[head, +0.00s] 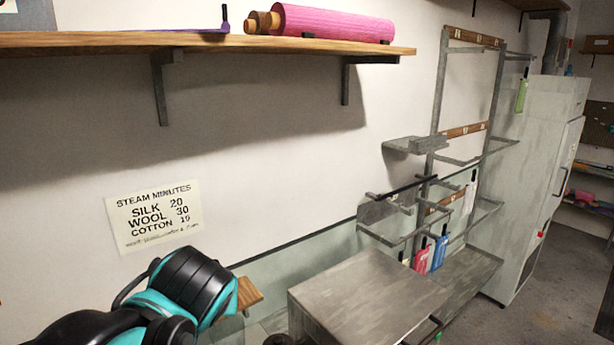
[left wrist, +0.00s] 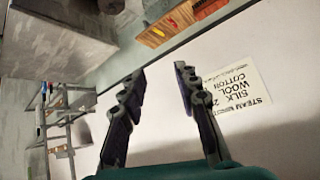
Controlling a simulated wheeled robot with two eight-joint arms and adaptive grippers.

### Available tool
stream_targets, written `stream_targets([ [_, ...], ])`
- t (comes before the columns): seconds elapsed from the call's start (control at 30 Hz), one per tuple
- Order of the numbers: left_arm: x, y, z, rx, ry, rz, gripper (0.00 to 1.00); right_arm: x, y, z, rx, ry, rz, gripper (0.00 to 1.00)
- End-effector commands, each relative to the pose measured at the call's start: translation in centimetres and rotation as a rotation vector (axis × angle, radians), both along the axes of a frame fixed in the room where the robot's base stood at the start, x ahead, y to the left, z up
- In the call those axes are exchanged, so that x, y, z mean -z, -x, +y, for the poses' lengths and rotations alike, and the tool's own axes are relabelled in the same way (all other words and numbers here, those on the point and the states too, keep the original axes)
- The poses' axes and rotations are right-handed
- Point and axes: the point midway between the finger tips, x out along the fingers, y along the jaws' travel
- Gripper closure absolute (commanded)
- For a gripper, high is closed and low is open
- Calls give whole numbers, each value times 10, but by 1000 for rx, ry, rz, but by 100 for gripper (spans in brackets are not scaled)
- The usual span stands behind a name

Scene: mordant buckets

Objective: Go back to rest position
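My left arm comes in at the lower left of the head view, but its gripper does not show there. In the left wrist view my left gripper (left wrist: 158,85) has its two dark fingers spread apart, with nothing between them. The pale wall is behind the fingers, and the steam minutes sign (left wrist: 232,92) shows upside down to their right. In the head view the same sign (head: 154,217) hangs on the wall above my left arm. My right gripper is in neither view.
A wooden shelf (head: 215,43) with a pink roll (head: 335,24) runs along the wall above. A metal table (head: 365,295) stands at the lower middle. A metal rack (head: 437,100) and a pale cabinet (head: 537,170) stand to the right. Floor is open at the far right.

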Motion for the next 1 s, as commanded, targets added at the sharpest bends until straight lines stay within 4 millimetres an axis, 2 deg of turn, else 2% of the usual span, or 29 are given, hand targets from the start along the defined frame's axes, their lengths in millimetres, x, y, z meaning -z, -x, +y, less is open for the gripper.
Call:
stream_targets([
  [0.03,57,6,6,5,9,21,68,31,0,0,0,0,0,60],
  [0.3,270,46,19,83,67,110,68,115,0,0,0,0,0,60],
  [0.4,335,63,20,114,89,127,68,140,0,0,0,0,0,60],
  [0.5,383,77,20,139,106,135,68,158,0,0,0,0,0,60],
  [0.6,411,86,19,157,117,139,68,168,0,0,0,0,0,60],
  [0.7,423,90,18,166,123,140,68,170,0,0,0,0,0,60],
  [1.0,423,90,18,167,123,140,68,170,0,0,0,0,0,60],
])
